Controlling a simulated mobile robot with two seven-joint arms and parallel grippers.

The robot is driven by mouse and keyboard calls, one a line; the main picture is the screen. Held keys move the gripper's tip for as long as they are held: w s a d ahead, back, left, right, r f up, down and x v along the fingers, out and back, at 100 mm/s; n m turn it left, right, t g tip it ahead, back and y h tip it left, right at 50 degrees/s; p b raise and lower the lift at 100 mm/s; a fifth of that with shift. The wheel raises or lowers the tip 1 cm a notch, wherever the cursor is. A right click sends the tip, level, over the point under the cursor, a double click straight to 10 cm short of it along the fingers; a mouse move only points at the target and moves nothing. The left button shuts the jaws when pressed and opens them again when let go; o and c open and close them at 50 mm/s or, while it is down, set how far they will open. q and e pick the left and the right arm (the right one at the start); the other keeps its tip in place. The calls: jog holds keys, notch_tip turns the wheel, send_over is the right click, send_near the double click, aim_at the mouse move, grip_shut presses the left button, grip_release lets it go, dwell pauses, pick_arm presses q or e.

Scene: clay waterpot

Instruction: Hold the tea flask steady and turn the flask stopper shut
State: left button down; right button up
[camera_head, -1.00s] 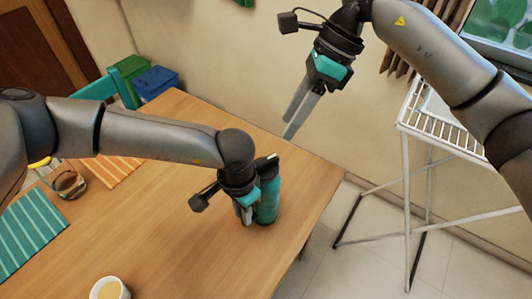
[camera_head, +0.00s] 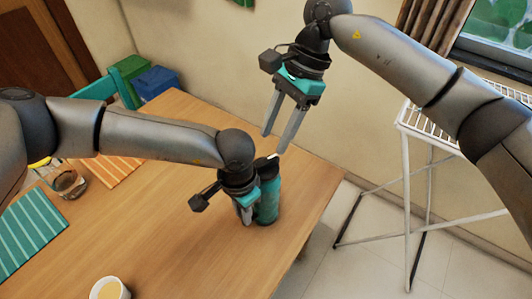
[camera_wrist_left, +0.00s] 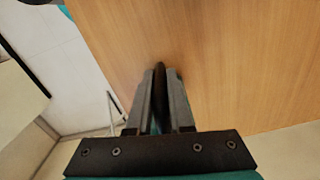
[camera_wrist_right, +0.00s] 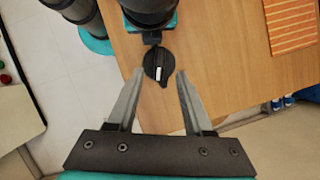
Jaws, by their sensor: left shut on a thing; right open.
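The teal tea flask (camera_head: 268,200) stands upright near the table's right edge. Its stopper (camera_wrist_right: 158,64) is round and black with a white mark, seen from above in the right wrist view. My left gripper (camera_head: 246,216) is shut at the flask's left side. The left wrist view shows a narrow dark part between its fingers; the hold itself is partly hidden. My right gripper (camera_head: 273,144) is open and points down above the flask. In the right wrist view its fingertips lie on either side of the stopper; I cannot tell the height gap.
A cup (camera_head: 110,290) stands at the table's front, and a glass (camera_head: 68,183) at the left near striped mats. Blue (camera_head: 155,82) and green boxes are behind the table. A white drying rack (camera_head: 428,130) stands to the right. The table's middle is clear.

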aim_at(264, 160)
jog(key=x, duration=0.6)
jog(key=shift+c, duration=0.3)
grip_shut()
jog(key=shift+w, duration=0.1)
